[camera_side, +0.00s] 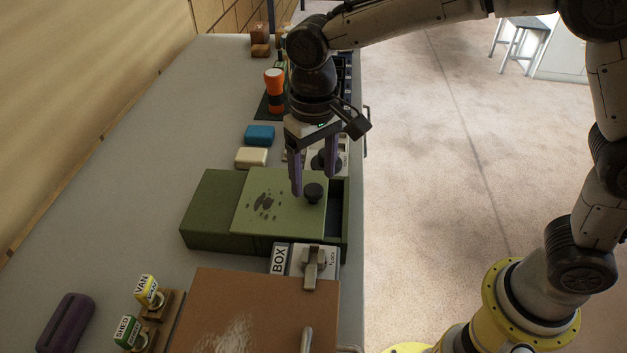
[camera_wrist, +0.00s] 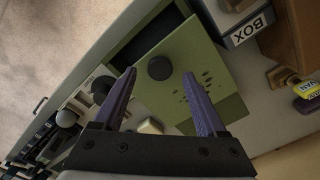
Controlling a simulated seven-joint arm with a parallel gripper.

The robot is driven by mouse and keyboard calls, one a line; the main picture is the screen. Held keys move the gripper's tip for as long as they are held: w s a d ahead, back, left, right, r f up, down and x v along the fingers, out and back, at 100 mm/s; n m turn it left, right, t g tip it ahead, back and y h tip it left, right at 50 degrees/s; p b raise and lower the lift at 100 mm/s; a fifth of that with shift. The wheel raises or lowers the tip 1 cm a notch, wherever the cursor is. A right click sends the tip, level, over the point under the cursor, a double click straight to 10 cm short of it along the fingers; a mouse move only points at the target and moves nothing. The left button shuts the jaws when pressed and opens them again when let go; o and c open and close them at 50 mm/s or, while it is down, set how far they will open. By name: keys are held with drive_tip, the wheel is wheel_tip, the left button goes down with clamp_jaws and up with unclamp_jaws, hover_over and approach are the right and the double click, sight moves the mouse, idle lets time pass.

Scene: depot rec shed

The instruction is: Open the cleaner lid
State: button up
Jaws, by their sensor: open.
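The green box (camera_side: 207,207), which I take as the cleaner, has a lighter green sliding-type lid (camera_side: 250,215) with dark paw-like marks and a round black knob (camera_side: 314,193). A dark gap shows at the box's right end beside the lid, so it is partly uncovered there. The wrist view shows the lid (camera_wrist: 215,100), the knob (camera_wrist: 160,67) and the dark opening (camera_wrist: 150,35). My gripper (camera_side: 314,182) has its purple fingers open and empty, pointing down close to the knob. In the wrist view the knob appears between the fingertips (camera_wrist: 160,75); contact cannot be told.
A blue block (camera_side: 259,135) and a cream block (camera_side: 251,157) lie behind the box. A BOX-labelled switch (camera_side: 312,262) and brown case (camera_side: 235,310) stand in front. VAN (camera_side: 147,290) and SHED (camera_side: 127,331) tags are front left.

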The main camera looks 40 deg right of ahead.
drive_tip(key=shift+f, duration=1.25)
clamp_jaws()
idle(0.5)
